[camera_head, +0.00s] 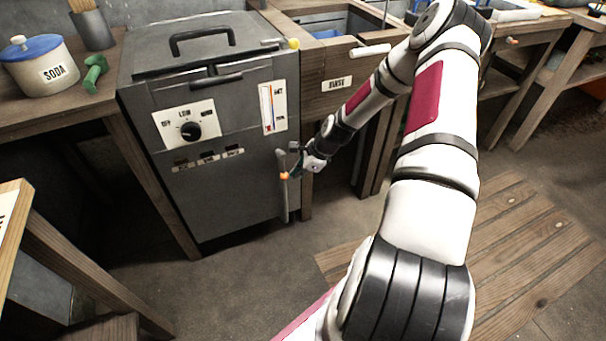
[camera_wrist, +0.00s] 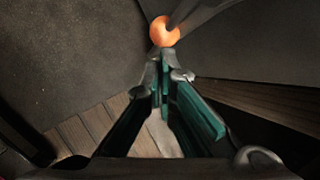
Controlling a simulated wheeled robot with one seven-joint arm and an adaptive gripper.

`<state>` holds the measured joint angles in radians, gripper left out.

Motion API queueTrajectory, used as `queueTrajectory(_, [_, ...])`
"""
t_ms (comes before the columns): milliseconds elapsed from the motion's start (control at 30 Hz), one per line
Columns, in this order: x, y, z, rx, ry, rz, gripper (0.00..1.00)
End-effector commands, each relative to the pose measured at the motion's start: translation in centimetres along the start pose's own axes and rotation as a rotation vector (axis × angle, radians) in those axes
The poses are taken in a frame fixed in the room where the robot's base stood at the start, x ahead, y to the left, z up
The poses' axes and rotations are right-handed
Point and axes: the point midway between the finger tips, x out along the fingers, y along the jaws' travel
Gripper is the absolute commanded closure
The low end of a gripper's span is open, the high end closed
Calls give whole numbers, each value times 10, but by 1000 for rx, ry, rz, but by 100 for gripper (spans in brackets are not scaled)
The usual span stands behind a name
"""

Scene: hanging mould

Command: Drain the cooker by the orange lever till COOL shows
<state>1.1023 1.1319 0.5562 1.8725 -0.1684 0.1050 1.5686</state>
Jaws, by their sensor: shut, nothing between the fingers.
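The cooker (camera_head: 230,185) is a grey metal box with a lid and a front panel, left of centre in the head view. Its orange lever knob (camera_head: 285,176) is low on the right front, by a vertical pipe. In the wrist view the orange knob (camera_wrist: 164,31) sits just beyond my fingertips. My gripper (camera_head: 297,170) is right beside the knob, shut with nothing between its fingers; its green fingers (camera_wrist: 163,78) meet in the wrist view. I cannot tell whether they touch the knob. The gauge (camera_head: 272,107) has a coloured column; its lower label is too small to read.
A dial (camera_head: 190,130) and small indicator windows are on the cooker's front. A yellow knob (camera_head: 294,43) is at its upper right. A wooden sink bench labelled RINSE (camera_head: 337,84) adjoins on the right. A soda jar (camera_head: 40,68) stands left. Floor (camera_head: 230,280) before the cooker is clear.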

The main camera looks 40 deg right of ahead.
Motion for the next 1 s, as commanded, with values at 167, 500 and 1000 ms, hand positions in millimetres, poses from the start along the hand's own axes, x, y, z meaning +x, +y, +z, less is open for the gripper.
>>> queueTrajectory(167, [0,0,0,0,0,0,100])
queueTrajectory(500, [2,1,1,18,-43,14,100])
queueTrajectory(1000, [6,4,4,43,-112,40,100])
